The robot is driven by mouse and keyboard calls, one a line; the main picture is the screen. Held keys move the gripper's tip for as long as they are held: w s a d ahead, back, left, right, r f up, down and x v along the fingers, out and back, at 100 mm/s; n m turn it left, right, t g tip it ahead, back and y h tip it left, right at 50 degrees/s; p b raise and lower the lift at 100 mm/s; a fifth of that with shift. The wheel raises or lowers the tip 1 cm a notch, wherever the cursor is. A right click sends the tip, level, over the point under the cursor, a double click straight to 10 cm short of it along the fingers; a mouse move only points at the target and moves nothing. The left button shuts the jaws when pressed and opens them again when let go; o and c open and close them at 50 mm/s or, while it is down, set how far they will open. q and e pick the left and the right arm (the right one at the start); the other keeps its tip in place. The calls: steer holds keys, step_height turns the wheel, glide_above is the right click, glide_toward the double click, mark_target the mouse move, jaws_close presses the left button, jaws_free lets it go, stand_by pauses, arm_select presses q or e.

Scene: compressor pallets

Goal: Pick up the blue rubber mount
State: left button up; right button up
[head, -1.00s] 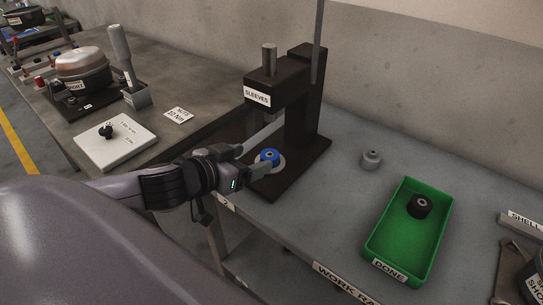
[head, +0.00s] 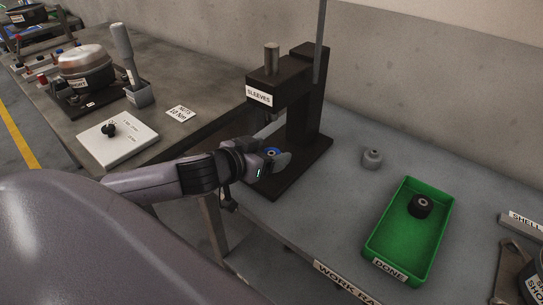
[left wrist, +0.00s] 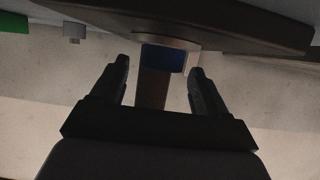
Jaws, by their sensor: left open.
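The blue rubber mount (head: 271,151) sits on the base of the black press marked SLEEVES (head: 306,100), mostly hidden behind my left gripper in the head view. My right gripper is not in view.
A green tray marked DONE (head: 375,246) holds a black mount (head: 420,205). A small grey cylindrical part (head: 371,159) stands on the bench between press and tray. The press's upper arm (head: 277,85) overhangs the blue mount. A white board (head: 117,144) lies on the left bench.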

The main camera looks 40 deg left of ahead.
arm_select(q)
steer(key=c, duration=1.2)
steer(key=shift+r, duration=0.1)
steer(key=shift+c, duration=0.2)
